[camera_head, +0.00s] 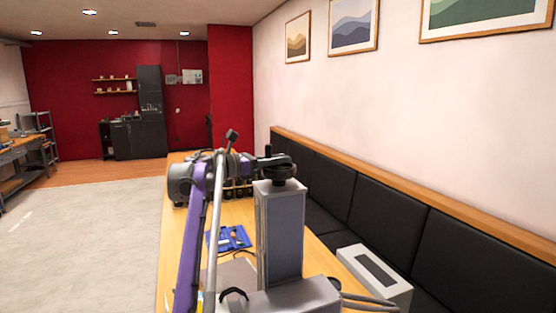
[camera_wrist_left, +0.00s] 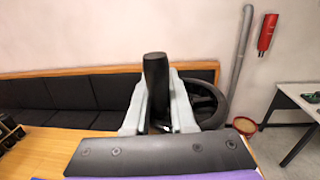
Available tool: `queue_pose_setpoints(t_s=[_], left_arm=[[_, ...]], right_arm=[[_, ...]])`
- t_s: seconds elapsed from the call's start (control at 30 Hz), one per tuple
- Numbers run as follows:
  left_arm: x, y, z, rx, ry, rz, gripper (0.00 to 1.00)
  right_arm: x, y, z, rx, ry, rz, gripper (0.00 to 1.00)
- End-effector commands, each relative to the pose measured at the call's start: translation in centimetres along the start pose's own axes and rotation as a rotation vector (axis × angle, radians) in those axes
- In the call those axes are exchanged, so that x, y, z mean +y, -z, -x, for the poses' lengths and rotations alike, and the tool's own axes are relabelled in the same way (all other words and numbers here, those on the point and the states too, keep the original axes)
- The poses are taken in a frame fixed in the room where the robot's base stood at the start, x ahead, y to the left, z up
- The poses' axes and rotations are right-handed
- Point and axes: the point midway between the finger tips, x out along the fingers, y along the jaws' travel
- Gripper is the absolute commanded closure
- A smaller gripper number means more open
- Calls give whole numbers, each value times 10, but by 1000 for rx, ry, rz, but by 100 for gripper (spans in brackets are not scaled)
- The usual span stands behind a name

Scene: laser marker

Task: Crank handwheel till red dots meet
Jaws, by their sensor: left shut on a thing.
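The laser marker's grey column (camera_head: 280,235) stands on the table in the head view. The black handwheel (camera_head: 284,174) lies flat on top of it, and also shows behind my fingers in the left wrist view (camera_wrist_left: 208,100). Its upright black crank handle (camera_head: 268,150) rises at the wheel's far left side. My left gripper (camera_head: 260,162) reaches in from the left and is shut on the handle, which stands between the two grey fingers in the left wrist view (camera_wrist_left: 157,82). No red dots can be seen in either view. My right gripper is not in view.
A blue tray (camera_head: 231,238) with small items lies on the wooden table (camera_head: 180,235), left of the column. A white box with a dark top panel (camera_head: 374,272) is at the right. A black padded bench (camera_head: 380,215) runs along the wall.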

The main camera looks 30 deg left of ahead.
Motion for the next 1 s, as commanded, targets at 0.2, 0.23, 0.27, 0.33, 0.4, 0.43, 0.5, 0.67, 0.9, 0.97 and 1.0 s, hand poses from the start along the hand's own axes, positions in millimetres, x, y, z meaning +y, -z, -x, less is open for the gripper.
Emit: queue_pose_setpoints(t_s=[0.2, 0.23, 0.27, 0.33, 0.4, 0.43, 0.5, 0.67, 0.9, 0.97, 1.0], left_arm=[[0, 0, 0, -1, 2, 0, 100], [0, 0, 0, -1, 2, 0, 100], [0, 0, 0, -1, 2, 0, 100], [0, 0, 0, 0, 2, 0, 100], [0, 0, 0, 0, 2, 0, 64], [0, 0, 0, 0, 2, -1, 59], [0, 0, 0, 0, 1, -1, 47], [0, 0, 0, 0, 1, -1, 47], [0, 1, 9, 1, 0, 0, 47], [0, 2, 18, 2, -2, 0, 47], [0, 2, 25, 3, -3, 0, 47]], right_arm=[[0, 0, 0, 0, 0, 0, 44], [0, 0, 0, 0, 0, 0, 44], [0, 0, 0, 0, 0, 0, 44], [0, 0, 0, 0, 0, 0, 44], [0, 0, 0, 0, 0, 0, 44], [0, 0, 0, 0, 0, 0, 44], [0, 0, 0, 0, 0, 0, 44], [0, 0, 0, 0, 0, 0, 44], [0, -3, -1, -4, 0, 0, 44], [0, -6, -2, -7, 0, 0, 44], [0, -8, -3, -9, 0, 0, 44]])
